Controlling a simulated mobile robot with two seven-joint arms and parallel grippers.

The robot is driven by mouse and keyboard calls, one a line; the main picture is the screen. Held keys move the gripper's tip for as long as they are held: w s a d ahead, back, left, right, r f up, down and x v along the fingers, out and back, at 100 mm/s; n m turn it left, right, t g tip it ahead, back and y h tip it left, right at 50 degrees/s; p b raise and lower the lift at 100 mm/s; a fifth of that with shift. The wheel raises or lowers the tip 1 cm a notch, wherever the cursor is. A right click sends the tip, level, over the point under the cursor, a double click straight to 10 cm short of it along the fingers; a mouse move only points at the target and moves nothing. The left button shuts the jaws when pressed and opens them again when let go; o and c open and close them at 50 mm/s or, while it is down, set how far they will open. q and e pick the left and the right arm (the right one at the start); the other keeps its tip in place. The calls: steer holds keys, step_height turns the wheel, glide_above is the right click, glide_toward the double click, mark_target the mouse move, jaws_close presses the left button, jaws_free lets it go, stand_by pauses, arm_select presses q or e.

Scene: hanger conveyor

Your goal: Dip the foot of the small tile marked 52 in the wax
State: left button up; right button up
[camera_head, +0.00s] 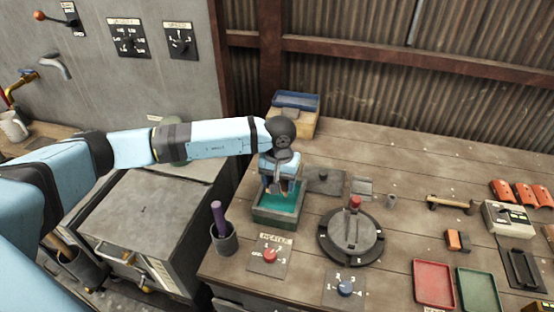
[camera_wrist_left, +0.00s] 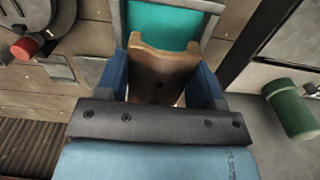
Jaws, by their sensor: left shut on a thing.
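My left gripper (camera_head: 281,188) reaches in from the left, pointing down over a grey-green tray (camera_head: 268,219) of teal wax (camera_head: 288,206). In the left wrist view its two blue fingers (camera_wrist_left: 162,85) are shut on the sides of a brown tile (camera_wrist_left: 163,68) with a notched edge. The teal wax (camera_wrist_left: 160,25) shows beyond the tile there. I cannot tell whether the tile's lower end touches the wax. No number is readable on the tile. My right gripper is in neither view.
A cup with a purple stick (camera_head: 223,237) and a red-knobbed heater panel (camera_head: 269,256) stand in front of the wax tray. A round dark device (camera_head: 350,236) is to its right. Red (camera_head: 434,284) and green (camera_head: 478,290) trays and orange tiles (camera_head: 524,194) lie farther right.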

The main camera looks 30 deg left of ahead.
mark_target(279, 203)
arm_select(q)
steer(key=shift+w+a+r, duration=0.3)
steer(key=shift+w+r, duration=0.05)
steer(key=shift+w, duration=0.1)
steer(key=shift+w+f, duration=0.1)
steer(key=shift+f, duration=0.4)
steer(key=shift+f+b, duration=0.5)
steer(key=shift+f, duration=0.95)
step_height(279, 203, down, 2)
steer(key=shift+b, duration=0.6)
steer(key=shift+f+b, duration=0.65)
steer(key=shift+f, duration=0.25)
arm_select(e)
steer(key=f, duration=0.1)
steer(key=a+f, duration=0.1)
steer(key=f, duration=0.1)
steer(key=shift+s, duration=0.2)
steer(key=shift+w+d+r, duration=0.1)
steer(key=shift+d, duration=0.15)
arm_select(q)
steer(key=shift+f+b, duration=0.75)
steer(key=shift+b, duration=0.2)
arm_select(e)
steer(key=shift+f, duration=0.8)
